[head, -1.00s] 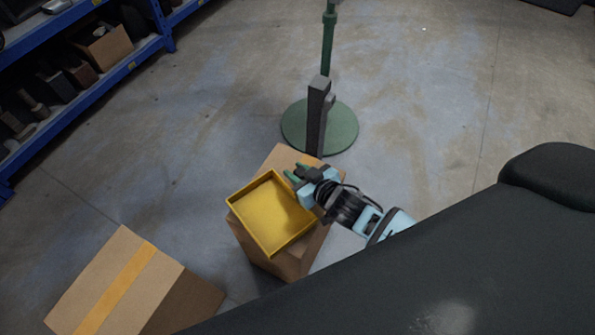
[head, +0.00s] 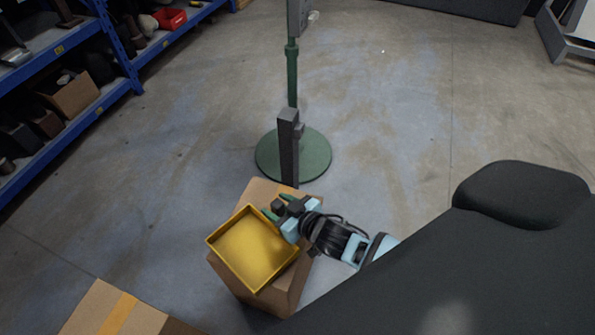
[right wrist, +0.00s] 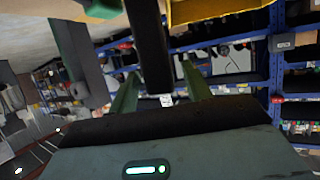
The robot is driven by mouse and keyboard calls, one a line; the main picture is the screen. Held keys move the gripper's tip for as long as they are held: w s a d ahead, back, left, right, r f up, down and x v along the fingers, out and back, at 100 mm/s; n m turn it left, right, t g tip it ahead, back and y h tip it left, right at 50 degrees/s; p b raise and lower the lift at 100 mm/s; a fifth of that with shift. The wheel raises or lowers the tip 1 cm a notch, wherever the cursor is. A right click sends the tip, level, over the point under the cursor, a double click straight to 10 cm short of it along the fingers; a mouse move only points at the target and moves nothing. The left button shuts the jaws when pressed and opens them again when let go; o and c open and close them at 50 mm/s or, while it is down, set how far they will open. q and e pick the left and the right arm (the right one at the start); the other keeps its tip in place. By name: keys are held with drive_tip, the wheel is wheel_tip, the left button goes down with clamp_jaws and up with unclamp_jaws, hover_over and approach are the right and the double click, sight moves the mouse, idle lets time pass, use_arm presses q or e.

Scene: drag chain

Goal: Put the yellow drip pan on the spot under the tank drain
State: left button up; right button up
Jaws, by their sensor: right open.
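The yellow drip pan (head: 252,250) is a shallow square tray lying on top of a cardboard box (head: 262,192) in the head view. My right gripper (head: 277,205) is at the pan's upper right side, its green fingers open. In the right wrist view the open fingers (right wrist: 160,90) show with a dark post between their lines of sight, and a yellow piece of the pan (right wrist: 215,10) is at the top edge. I cannot tell if a finger touches the pan. The tank, its drain and the spot are not seen. My left gripper is not in view.
A grey post (head: 288,145) stands just beyond the box, before a green stand with a round base (head: 315,155). Another taped box (head: 95,310) is at the lower left. Blue shelving (head: 125,60) lines the left.

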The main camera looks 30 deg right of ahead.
drive_tip(key=p+v, duration=0.1)
drive_tip(key=v, duration=0.9)
drive_tip(key=shift+s, duration=0.2)
drive_tip(key=s+f+g+h, duration=0.1)
drive_tip(key=s+f+g, duration=0.2)
drive_tip(key=s, duration=1.2)
drive_tip(key=s+a+f+m+g, duration=0.1)
drive_tip(key=s+f+g, duration=0.2)
drive_tip(key=s, duration=1.3)
wheel_tip(320, 180, down, 3)
drive_tip(key=shift+s+a+f+g+h, duration=0.15)
drive_tip(key=shift+a+g+h, duration=0.15)
drive_tip(key=shift+a+h, duration=0.1)
drive_tip(key=shift+o, duration=0.4)
